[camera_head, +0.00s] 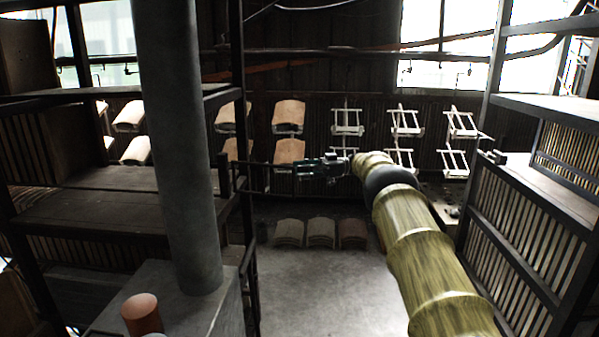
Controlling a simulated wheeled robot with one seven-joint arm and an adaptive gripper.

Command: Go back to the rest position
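My gripper (299,168) is at the end of my arm, which reaches in from the lower right. It is in mid-air near the picture's middle and points left. It is dark and small here, so I cannot tell whether its fingers are open or shut. No held thing shows at its tips. An orange-brown tile (289,151) on the hanger row appears just behind and above the gripper; I cannot tell the gap between them.
Hangers carry tiles at the left and centre; empty white hangers (403,122) are at the right. Several tile stacks (320,232) stand on the floor below. A grey pillar (175,140) and shelves (100,210) are at left, a slatted rack (520,235) at right. The middle floor (330,285) is clear.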

